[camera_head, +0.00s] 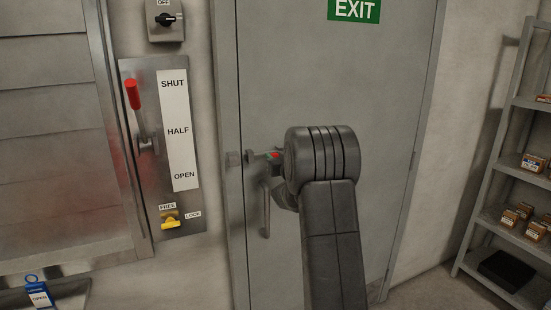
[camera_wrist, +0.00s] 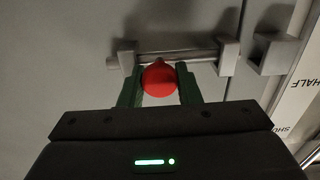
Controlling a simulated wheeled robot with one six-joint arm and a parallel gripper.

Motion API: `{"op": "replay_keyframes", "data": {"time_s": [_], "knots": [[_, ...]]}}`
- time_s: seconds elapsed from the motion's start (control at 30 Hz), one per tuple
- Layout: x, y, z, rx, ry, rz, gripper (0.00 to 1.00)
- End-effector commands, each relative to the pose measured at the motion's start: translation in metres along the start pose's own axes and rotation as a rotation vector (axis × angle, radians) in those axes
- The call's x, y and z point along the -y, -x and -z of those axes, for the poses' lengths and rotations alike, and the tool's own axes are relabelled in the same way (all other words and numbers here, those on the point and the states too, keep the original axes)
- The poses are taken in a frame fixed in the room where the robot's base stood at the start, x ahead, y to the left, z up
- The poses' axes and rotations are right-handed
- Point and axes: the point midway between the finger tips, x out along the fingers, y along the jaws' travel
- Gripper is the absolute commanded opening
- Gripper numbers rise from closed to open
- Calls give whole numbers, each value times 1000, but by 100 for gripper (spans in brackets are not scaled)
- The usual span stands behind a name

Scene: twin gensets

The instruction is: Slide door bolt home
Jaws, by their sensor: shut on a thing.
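The door bolt (camera_wrist: 180,57) is a grey rod running through brackets on the grey door (camera_head: 330,100), with a red knob (camera_wrist: 159,78). The knob also shows in the head view (camera_head: 276,155), just left of my arm. My gripper (camera_wrist: 159,84) has its green fingers on either side of the knob, shut on it. The keeper (camera_wrist: 270,55) is a separate grey block on the frame side; it shows in the head view (camera_head: 233,158) too. In the wrist view I see no rod in the gap between the end bracket (camera_wrist: 228,56) and the keeper. My arm hides my gripper in the head view.
A vertical door handle (camera_head: 266,212) hangs below the bolt. Left of the door is a lever panel (camera_head: 150,205) with a red-handled lever (camera_head: 133,95) and a yellow catch (camera_head: 170,219). Shelves (camera_head: 505,165) with small boxes stand at the right.

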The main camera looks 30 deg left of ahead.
Motion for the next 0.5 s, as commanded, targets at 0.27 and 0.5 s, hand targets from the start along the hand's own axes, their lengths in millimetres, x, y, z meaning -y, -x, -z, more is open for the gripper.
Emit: {"op": "replay_keyframes", "data": {"time_s": [0.27, 0.5], "knots": [[26, 0, -5, -4, 0, 4, 0], [53, 0, -3, -3, 1, 2, 0]]}}
